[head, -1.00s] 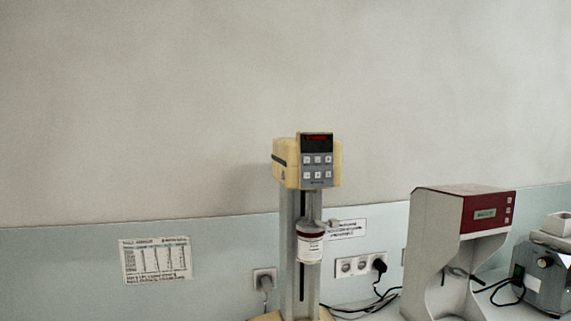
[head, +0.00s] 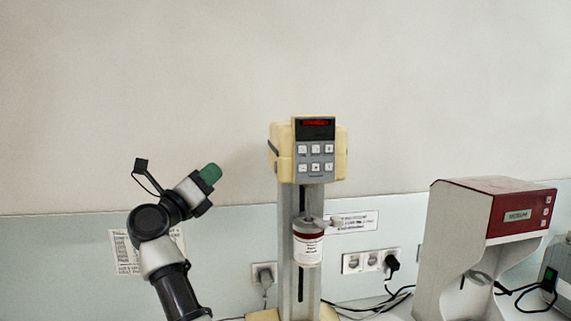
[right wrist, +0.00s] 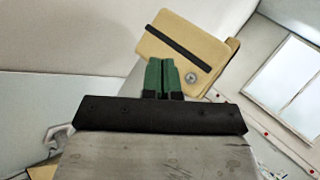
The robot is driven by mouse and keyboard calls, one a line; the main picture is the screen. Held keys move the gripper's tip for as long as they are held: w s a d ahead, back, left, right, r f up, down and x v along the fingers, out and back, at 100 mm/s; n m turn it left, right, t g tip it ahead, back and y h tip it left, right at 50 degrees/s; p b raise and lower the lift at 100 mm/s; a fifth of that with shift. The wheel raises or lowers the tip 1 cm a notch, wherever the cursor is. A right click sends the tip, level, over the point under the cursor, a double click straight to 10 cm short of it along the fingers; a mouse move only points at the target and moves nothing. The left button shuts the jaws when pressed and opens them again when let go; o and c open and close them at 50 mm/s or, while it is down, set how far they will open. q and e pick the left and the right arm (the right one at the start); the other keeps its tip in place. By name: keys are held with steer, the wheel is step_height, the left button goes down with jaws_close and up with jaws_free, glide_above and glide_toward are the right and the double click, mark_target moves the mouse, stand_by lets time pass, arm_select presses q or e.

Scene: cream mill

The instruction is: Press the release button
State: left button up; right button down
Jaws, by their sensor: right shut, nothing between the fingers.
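The cream-yellow machine head (head: 335,152) sits atop a grey column, with a red-lit display and a keypad (head: 315,158) on its front. In the right wrist view, the side of this head (right wrist: 180,35) shows a black strap and a round silver button (right wrist: 191,77); no label on it is readable. My right gripper (head: 211,174) is shut and empty, left of the machine head and apart from it in the head view. Its green fingertips (right wrist: 162,62) overlap the lower edge of the yellow side in the right wrist view, left of the silver button. My left gripper is not in view.
A white jar with a red band (head: 308,245) is on the column below the head. A red and grey device (head: 490,215) stands to the right. Sockets (head: 370,261) and cables are on the wall behind. The wall space above is clear.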

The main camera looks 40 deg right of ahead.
mark_target(276, 167)
steer(key=s+d+r+m+g+y, duration=0.1)
steer(key=s+d, duration=0.4)
steer(key=d, duration=0.3)
steer(key=shift+r+m+g+b, duration=0.15)
steer(key=shift+m+g+b, duration=0.15)
steer(key=shift+m+b, duration=0.1)
steer(key=shift+d, duration=0.1)
stand_by(2.2)
steer(key=shift+s+d, duration=0.25)
steer(key=shift+s+d, duration=0.15)
steer(key=shift+d, duration=0.1)
stand_by(0.9)
steer(key=shift+a, duration=0.1)
steer(key=shift+w+a, duration=0.35)
steer(key=shift+a, duration=0.15)
